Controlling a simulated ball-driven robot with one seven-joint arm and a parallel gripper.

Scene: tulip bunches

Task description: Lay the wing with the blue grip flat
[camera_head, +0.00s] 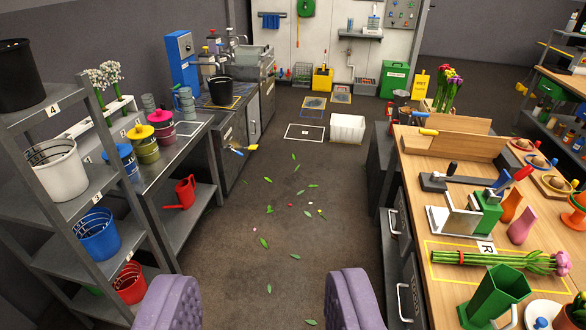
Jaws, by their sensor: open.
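My gripper (262,278) shows its two purple padded fingers at the bottom edge, wide apart and empty above the dark floor. On the wooden workbench (415,165) at right, two wooden boards stand raised on edge: a rear board (465,123) and a front board (455,147). A yellow grip (428,132) sticks out at the left end between them. A blue grip (500,178) shows in front of the front board's right part, beside a red handle. I cannot tell whether this blue grip belongs to a board. My gripper is well left of the bench and touches nothing there.
The floor aisle (240,215) is open, with scattered leaves. Grey shelves with buckets (98,233) and a counter line the left. A white crate (347,130) stands at the back.

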